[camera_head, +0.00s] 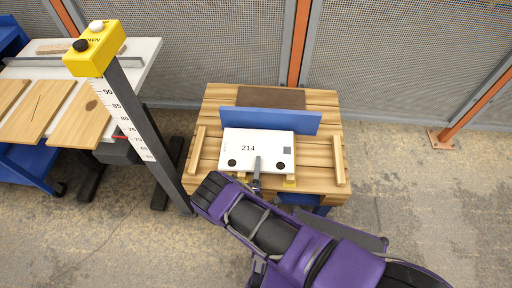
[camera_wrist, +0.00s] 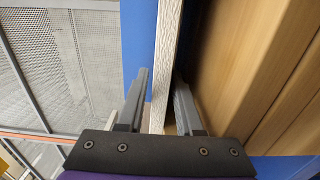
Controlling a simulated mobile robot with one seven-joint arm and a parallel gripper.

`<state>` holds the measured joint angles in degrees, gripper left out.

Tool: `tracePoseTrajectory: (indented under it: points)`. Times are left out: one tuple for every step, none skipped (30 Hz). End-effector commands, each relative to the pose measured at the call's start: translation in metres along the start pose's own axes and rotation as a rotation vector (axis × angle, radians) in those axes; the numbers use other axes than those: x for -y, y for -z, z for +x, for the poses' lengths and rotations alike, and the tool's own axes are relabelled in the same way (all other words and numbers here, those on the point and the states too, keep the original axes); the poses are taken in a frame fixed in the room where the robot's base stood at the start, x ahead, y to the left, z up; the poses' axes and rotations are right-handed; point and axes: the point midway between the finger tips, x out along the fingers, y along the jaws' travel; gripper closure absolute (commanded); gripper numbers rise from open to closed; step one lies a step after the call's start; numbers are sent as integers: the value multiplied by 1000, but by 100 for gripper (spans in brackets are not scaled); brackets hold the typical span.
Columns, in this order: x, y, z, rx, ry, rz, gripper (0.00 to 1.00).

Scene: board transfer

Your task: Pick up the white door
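The white door (camera_head: 258,141) is a flat white panel marked 214, with two dark round spots near its lower corners and a grey square at the right. It rests on a wooden workbench (camera_head: 318,178) in front of a blue upright board (camera_head: 270,121). My gripper (camera_head: 257,165) is at the door's near edge, with one finger showing over its face. In the wrist view my gripper (camera_wrist: 161,90) has its fingers on either side of the door's pale edge (camera_wrist: 162,65). A gap shows on the left side; contact on the right is unclear.
Wooden strips (camera_head: 338,160) stand at the bench's sides. A yellow button box (camera_head: 94,49) on a scaled post is close on the left. Beyond it, a white table (camera_head: 140,55) holds wooden boards (camera_head: 80,116). Mesh fencing (camera_head: 400,50) closes the back. Floor at right is clear.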

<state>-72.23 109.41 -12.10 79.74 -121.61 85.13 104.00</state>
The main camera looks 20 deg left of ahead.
Motion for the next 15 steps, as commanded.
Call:
tracePoseTrajectory:
  points:
    - [0, 0, 0, 0, 0, 0, 65]
    - [0, 0, 0, 0, 0, 0, 65]
    - [0, 0, 0, 0, 0, 0, 65]
    - [0, 0, 0, 0, 0, 0, 65]
    - [0, 0, 0, 0, 0, 0, 65]
    - [0, 0, 0, 0, 0, 0, 72]
    - [0, 0, 0, 0, 0, 0, 78]
    - [0, 0, 0, 0, 0, 0, 83]
    - [0, 0, 0, 0, 0, 0, 90]
    - [0, 0, 0, 0, 0, 0, 96]
    - [0, 0, 0, 0, 0, 0, 100]
    - [0, 0, 0, 0, 0, 0, 100]
    - [0, 0, 0, 0, 0, 0, 100]
    - [0, 0, 0, 0, 0, 0, 100]
    - [0, 0, 0, 0, 0, 0, 100]
